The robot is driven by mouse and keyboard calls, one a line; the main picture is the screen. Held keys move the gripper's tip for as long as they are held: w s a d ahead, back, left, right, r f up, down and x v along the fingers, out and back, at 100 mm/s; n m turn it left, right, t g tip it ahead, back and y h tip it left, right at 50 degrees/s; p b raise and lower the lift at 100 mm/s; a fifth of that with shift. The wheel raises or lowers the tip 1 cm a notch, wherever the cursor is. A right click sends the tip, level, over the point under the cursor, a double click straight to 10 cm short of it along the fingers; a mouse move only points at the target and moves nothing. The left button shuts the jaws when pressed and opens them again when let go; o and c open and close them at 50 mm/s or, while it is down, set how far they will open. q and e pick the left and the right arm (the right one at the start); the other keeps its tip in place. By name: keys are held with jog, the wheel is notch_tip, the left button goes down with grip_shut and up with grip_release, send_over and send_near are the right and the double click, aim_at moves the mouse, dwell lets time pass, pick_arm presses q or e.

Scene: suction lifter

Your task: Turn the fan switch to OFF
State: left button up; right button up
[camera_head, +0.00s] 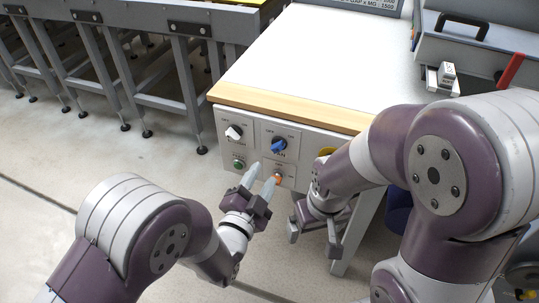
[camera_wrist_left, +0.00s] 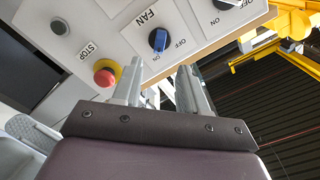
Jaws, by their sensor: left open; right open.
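The fan switch is a blue knob (camera_head: 279,144) on the grey panel at the table's front; it also shows in the left wrist view (camera_wrist_left: 158,40), with a FAN label beside it and an OFF mark below right. I cannot tell which mark its handle points to. My left gripper (camera_head: 265,175) is open and empty, pointing at the panel just below the knob, and appears apart from it. In the left wrist view its fingers (camera_wrist_left: 160,88) are spread, with the knob above the gap. My right gripper (camera_head: 314,240) is open and empty, hanging low to the right of the panel.
A red stop button (camera_wrist_left: 106,74) sits on the panel close to the left fingers. The white tabletop (camera_head: 310,60) is mostly clear. A grey case (camera_head: 465,50) stands at right.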

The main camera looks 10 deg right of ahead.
aim_at(276, 151)
pick_arm(q)
jog(key=x, duration=0.8)
jog(key=shift+w+d, duration=0.15)
jog(key=shift+f, duration=0.1)
grip_shut()
